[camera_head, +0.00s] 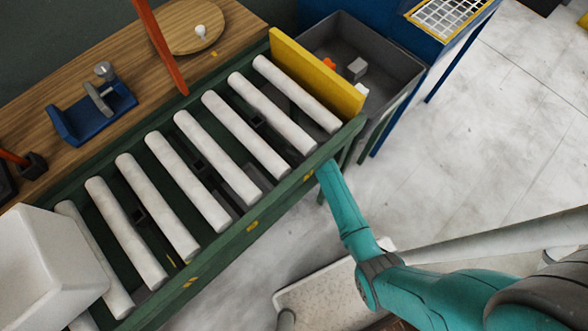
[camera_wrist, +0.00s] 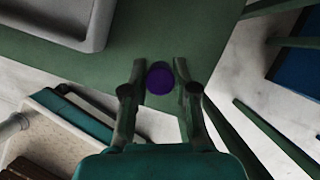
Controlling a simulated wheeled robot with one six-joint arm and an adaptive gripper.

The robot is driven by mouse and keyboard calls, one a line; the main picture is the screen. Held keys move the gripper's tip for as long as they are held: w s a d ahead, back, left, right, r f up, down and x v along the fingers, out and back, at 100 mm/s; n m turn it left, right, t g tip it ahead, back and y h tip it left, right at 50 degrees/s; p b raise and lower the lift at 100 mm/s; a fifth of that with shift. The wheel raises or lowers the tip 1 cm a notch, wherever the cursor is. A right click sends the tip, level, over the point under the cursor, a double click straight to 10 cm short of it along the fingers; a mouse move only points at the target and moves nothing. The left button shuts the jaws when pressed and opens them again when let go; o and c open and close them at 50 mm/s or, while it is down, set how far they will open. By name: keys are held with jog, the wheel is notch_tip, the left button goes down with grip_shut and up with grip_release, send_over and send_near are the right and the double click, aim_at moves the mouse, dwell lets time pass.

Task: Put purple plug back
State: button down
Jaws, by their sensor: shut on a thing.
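The purple plug (camera_wrist: 160,79) shows in the wrist view as a dark round end between the fingers of my gripper (camera_wrist: 159,72). My gripper is shut on it, in front of a broad green surface (camera_wrist: 190,30). I cannot tell whether the plug touches that surface or sits in a hole. In the head view my teal arm reaches to the front rail (camera_head: 250,227) of the green roller conveyor, near its right end. The gripper and the plug are hidden there.
White rollers (camera_head: 216,172) lie across the conveyor, with a white foam block (camera_head: 48,262) at its left end and a yellow stop plate (camera_head: 318,76) at its right. A grey bin (camera_head: 396,62) stands beyond the plate. Green legs (camera_wrist: 285,135) are close right of my gripper.

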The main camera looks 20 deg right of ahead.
jog(key=shift+s+f, duration=0.2)
jog(key=shift+f, duration=1.3)
jog(key=shift+f, duration=0.1)
jog(key=c, duration=0.9)
grip_release()
jog(key=v, duration=0.7)
jog(key=shift+r, duration=0.35)
jog(key=shift+s, duration=0.1)
